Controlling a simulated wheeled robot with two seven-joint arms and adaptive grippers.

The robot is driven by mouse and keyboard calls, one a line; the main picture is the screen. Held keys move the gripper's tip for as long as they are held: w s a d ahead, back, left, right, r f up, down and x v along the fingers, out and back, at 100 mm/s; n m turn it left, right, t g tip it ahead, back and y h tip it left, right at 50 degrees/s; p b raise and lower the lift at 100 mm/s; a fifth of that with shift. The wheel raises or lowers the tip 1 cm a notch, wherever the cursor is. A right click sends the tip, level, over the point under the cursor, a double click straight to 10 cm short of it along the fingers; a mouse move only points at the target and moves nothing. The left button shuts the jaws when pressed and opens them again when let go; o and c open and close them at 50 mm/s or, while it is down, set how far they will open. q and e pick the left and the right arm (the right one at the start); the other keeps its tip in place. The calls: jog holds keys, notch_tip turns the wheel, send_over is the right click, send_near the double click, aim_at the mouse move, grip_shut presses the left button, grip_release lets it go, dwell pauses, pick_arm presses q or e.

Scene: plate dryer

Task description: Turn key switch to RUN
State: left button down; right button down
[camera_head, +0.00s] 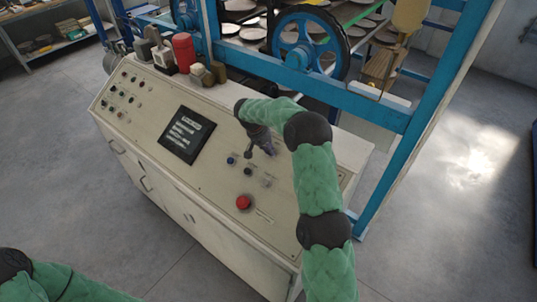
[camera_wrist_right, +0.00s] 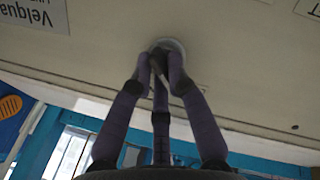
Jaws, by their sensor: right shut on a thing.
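The cream control panel (camera_head: 215,165) slopes across the middle of the head view. My right gripper (camera_head: 266,149) reaches down to its right part, near the blue and dark knobs. In the right wrist view, the purple fingers of my right gripper (camera_wrist_right: 161,65) close together at a round grey switch (camera_wrist_right: 168,43), shut on its key. The fingers hide most of the key, so I cannot read its turn or the RUN mark. My left arm shows at the lower left of the head view, but its gripper is outside the picture.
A red button (camera_head: 243,202), a blue knob (camera_head: 231,160) and a dark knob (camera_head: 247,171) are near the gripper. A dark screen (camera_head: 187,134) lies left of them. A blue frame with a wheel (camera_head: 305,42) stands behind. The grey floor at right is clear.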

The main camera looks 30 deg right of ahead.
jog(key=m+b, duration=0.1)
jog(key=b, duration=0.1)
jog(key=m+b, duration=0.2)
jog(key=f+m+y+b, duration=0.1)
jog(key=m+b, duration=0.1)
jog(key=shift+s+t, duration=0.3)
jog(key=shift+t, duration=0.1)
jog(key=shift+a+r+m+t+y+b, duration=0.1)
jog(key=shift+m+t+y+b, duration=0.25)
jog(key=shift+m+b, duration=1.15)
jog(key=shift+s, duration=0.1)
jog(key=c, duration=1.2)
grip_release()
jog(key=shift+r, duration=0.1)
jog(key=shift+r, duration=0.1)
